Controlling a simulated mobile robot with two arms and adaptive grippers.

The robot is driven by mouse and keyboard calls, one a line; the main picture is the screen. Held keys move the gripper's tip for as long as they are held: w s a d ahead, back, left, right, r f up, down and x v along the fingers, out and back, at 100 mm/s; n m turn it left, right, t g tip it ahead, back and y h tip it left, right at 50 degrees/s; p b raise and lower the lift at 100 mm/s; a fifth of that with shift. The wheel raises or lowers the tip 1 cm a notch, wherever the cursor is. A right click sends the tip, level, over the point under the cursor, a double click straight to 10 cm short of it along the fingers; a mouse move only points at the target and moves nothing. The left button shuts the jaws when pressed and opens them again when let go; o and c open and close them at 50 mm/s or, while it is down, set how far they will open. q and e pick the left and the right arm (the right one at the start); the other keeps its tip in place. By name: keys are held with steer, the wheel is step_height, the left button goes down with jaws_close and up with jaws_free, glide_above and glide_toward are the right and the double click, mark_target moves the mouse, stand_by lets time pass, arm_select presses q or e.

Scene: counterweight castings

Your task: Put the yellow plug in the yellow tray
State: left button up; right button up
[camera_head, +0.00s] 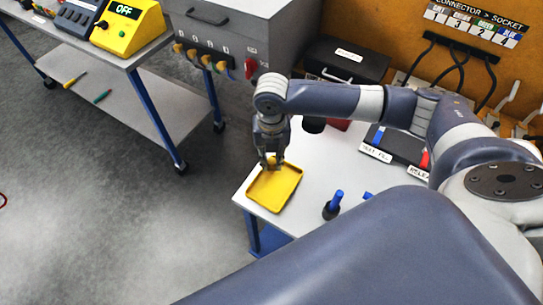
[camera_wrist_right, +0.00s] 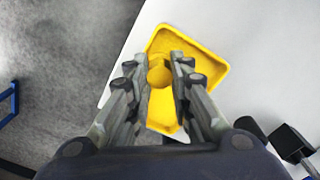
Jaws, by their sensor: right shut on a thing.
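The yellow tray (camera_head: 273,190) lies on the white table near its left corner. My right gripper (camera_head: 271,164) points down over the tray's far part. In the right wrist view the gripper (camera_wrist_right: 162,80) is shut on the yellow plug (camera_wrist_right: 159,76), whose round end shows between the fingers. The yellow tray (camera_wrist_right: 213,62) is behind the plug in that view. I cannot tell whether the plug touches the tray floor. My left gripper is not in view.
A blue-topped black plug (camera_head: 333,206) stands on the white table (camera_head: 315,170), right of the tray. A black panel with labels (camera_head: 403,145) lies farther right. A grey box with connectors (camera_head: 235,40) stands behind. The floor at left is open.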

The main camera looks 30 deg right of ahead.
mark_target(271, 161)
steer(key=o, duration=0.7)
steer(key=shift+f, duration=0.1)
steer(key=shift+r, duration=0.2)
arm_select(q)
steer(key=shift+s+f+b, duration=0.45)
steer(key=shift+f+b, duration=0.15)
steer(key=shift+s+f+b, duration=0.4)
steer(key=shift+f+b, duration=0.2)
arm_select(e)
step_height(271, 161, up, 12)
